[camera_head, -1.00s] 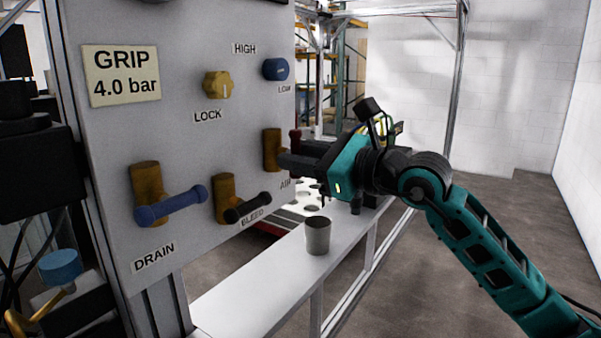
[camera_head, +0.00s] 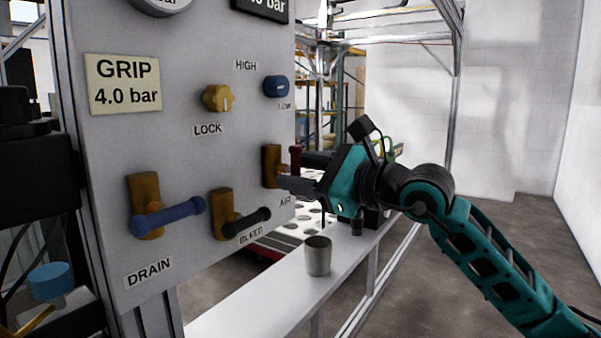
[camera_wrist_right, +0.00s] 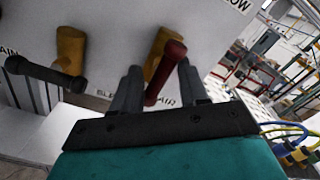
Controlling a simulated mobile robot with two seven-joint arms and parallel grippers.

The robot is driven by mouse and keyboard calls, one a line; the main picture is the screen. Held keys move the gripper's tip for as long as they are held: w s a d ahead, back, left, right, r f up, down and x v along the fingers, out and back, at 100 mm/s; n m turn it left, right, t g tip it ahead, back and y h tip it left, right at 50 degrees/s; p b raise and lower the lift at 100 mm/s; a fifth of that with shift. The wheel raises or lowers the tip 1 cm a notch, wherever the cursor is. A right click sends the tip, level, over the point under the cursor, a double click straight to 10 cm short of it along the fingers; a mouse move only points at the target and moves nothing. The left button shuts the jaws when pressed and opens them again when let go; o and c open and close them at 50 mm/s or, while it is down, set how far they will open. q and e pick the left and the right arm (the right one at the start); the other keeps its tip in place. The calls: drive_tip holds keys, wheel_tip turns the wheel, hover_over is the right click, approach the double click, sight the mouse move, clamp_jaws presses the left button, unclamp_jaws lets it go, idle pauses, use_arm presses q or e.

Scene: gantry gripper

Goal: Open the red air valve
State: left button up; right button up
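The air valve has a brass body (camera_head: 271,166) at the right edge of the grey panel, above the AIR label, with a red handle (camera_head: 295,158). In the right wrist view the red handle (camera_wrist_right: 167,70) slants down from the upper right, in front of its brass body. My right gripper (camera_head: 303,172) is at this handle. In the wrist view its two dark fingers (camera_wrist_right: 161,88) are apart, with the handle's lower end between them and gaps visible on both sides. Contact cannot be seen. My left gripper is not in view.
A blue DRAIN handle (camera_head: 170,216) and a black BLEED handle (camera_head: 246,223) stick out left of the air valve. A yellow LOCK knob (camera_head: 217,98) and a blue knob (camera_head: 276,86) sit above. A grey cup (camera_head: 318,256) stands on the white ledge (camera_head: 270,300) below.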

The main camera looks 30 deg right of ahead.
drive_tip(key=o, duration=0.3)
drive_tip(key=b+v, duration=0.3)
drive_tip(key=v, duration=1)
idle(0.5)
